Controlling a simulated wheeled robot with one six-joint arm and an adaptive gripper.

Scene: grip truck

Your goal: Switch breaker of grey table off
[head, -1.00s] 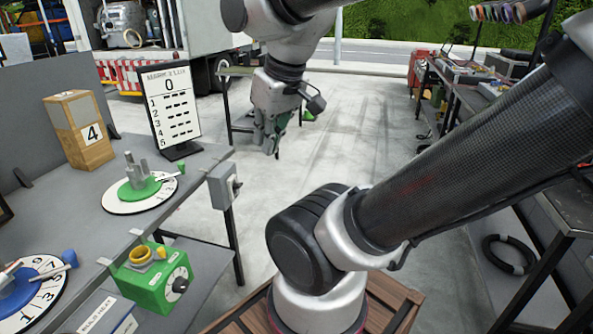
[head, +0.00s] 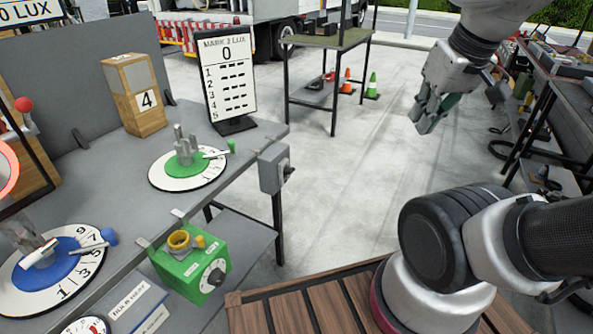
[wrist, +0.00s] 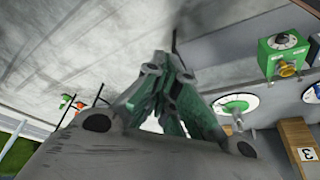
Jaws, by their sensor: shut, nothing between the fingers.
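The grey table (head: 130,205) fills the left of the head view. A small grey breaker box (head: 272,168) with a dark lever (head: 288,171) on its right side is fixed at the table's right corner. I cannot tell the lever's setting for sure. My gripper (head: 428,122) hangs in the air over the floor, to the right of the breaker and well apart from it. Its fingers are shut and empty. In the wrist view my gripper (wrist: 165,95) points towards the floor, and the breaker cannot be made out.
On the table stand a wooden block marked 4 (head: 137,95), a score board (head: 228,80) and a green dial (head: 188,165). A small table (head: 328,40) and cones (head: 372,84) stand behind. The floor between is clear.

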